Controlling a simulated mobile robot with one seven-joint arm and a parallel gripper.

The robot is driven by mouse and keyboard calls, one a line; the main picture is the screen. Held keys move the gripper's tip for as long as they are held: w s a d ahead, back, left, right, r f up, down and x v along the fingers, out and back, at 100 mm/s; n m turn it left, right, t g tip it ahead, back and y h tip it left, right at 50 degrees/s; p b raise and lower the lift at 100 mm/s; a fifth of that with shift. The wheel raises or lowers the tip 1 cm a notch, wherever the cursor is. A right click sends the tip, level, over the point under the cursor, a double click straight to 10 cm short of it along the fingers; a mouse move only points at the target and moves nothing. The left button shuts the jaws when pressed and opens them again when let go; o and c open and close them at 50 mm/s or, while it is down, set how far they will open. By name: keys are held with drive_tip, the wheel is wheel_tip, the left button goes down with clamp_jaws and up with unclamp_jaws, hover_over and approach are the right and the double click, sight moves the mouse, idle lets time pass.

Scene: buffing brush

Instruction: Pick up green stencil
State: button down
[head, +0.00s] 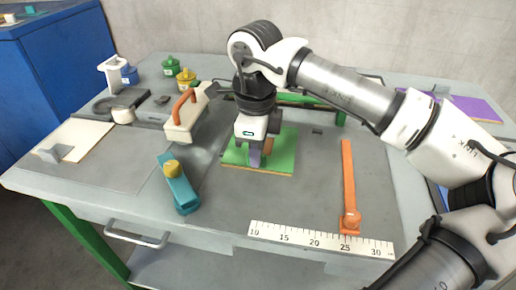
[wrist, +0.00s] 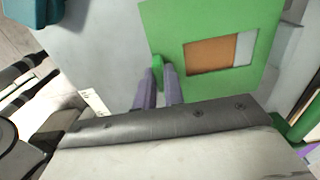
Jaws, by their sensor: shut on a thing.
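The green stencil (head: 283,153) is a flat plate on the table below my gripper, near the table's middle. In the wrist view the green stencil (wrist: 165,20) has a rectangular window showing an orange-brown patch and a grey strip. My gripper (head: 254,160) points down at the stencil. In the wrist view the two purple-grey fingers of my gripper (wrist: 160,80) are shut on a small green upright part at the stencil's edge. Whether the stencil touches the table cannot be told.
A teal block with a yellow knob (head: 180,190) and a cream brush with an orange handle (head: 186,118) lie left. An orange bar (head: 348,185) lies right, with a ruler (head: 315,240) at the front edge. Small pots (head: 186,80) stand at the back left.

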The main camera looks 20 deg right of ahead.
wheel_tip(320, 180, up, 20)
drive_tip(key=p, duration=1.3)
